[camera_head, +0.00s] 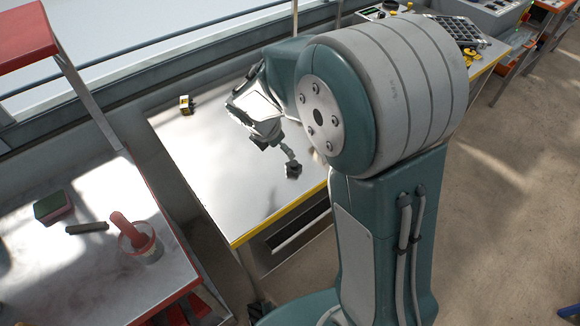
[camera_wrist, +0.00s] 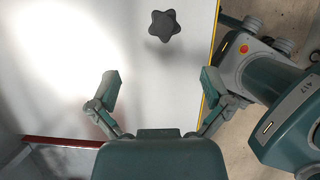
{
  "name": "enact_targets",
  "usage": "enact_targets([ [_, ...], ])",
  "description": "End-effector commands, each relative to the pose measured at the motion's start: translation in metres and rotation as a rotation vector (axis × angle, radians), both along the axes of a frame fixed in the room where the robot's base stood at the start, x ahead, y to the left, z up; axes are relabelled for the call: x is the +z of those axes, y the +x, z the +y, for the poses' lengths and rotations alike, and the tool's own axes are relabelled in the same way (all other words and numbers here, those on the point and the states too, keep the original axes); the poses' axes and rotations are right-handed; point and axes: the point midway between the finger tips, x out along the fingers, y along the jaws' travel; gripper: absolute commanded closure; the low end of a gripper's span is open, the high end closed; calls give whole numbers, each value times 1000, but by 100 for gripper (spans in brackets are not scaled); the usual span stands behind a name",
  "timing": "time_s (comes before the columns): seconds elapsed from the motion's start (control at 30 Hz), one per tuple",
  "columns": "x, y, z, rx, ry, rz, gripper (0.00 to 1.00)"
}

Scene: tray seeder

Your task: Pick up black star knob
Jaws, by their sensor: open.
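The black star knob (camera_wrist: 164,26) lies on the white tabletop near its yellow edge, at the top of the wrist view. In the head view a dark lobed shape that appears to be the knob (camera_head: 293,171) sits just below my gripper's finger. My gripper (camera_wrist: 160,84) is open and empty, its two fingers spread wide. The knob is ahead of the fingertips, roughly in line with the gap between them and apart from both. My arm hides part of the table in the head view.
A small yellow-and-black item (camera_head: 186,104) lies at the table's far left. A separate bench at left holds a green-and-red block (camera_head: 53,206), a dark bar (camera_head: 87,228) and a cup with a red-handled tool (camera_head: 140,243). The tabletop around the knob looks clear.

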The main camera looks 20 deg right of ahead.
Motion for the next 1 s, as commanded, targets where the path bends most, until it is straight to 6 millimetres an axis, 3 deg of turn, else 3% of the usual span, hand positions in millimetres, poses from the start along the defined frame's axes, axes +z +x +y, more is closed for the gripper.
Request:
enact_targets([
  [0.4, -50, 10, -15, 26, -13, 15, 0],
  [0.57, -61, 11, -18, 24, -11, 13, 0],
  [0.8, -96, 12, -28, 24, -11, 15, 0],
  [1.0, -106, 15, -32, 23, -10, 11, 0],
])
